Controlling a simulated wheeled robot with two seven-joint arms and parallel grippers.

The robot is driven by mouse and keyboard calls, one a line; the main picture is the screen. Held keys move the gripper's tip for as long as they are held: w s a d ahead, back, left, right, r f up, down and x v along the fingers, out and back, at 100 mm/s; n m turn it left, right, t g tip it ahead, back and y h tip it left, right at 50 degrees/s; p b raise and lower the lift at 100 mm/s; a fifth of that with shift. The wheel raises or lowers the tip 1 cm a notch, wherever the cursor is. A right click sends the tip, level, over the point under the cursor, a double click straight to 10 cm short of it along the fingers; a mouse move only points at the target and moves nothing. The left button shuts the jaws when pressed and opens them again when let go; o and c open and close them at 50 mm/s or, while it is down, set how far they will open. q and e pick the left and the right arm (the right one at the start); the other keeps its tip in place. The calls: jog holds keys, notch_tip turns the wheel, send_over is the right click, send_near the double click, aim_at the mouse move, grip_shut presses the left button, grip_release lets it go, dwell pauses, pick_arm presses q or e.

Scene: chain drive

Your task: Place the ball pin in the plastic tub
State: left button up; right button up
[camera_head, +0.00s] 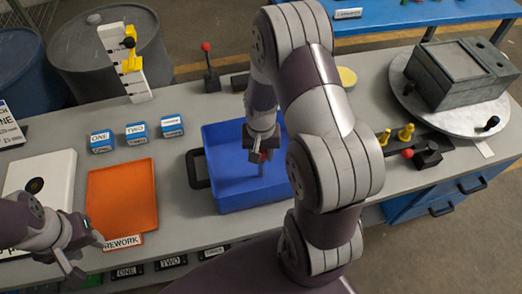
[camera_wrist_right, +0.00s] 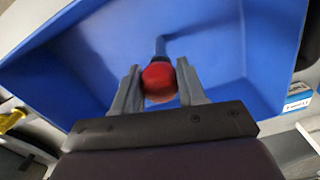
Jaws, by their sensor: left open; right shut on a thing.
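The ball pin (camera_wrist_right: 159,82) has a red ball head and a thin shaft. My right gripper (camera_wrist_right: 160,92) is shut on its red head, and the shaft points away from the gripper. In the head view the right gripper (camera_head: 258,153) and the pin (camera_head: 261,170) are over the blue plastic tub (camera_head: 215,134). The tub also fills much of the right wrist view (camera_wrist_right: 80,60). I cannot tell whether the pin's tip touches the tub floor. My left gripper (camera_head: 87,258) is open and empty near the orange tray, far from the tub.
An orange tray (camera_head: 122,195) with a REWORK label lies left of the tub. Small blue labelled blocks (camera_head: 136,134) stand behind it. Yellow pins (camera_head: 405,133) and a grey block on a turntable (camera_head: 425,115) are at the right.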

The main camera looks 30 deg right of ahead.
jog(key=shift+f, duration=0.15)
jog(key=o, duration=1.2)
jog(key=shift+c, duration=0.2)
notch_tip(320, 180, up, 12)
jog(key=s+a+n+t, duration=0.1)
jog(key=s+a+n, duration=0.5)
jog(key=a, duration=0.2)
jog(key=shift+s+a+t+b, duration=0.2)
jog(key=shift+t+b, duration=0.1)
jog(key=shift+b, duration=0.15)
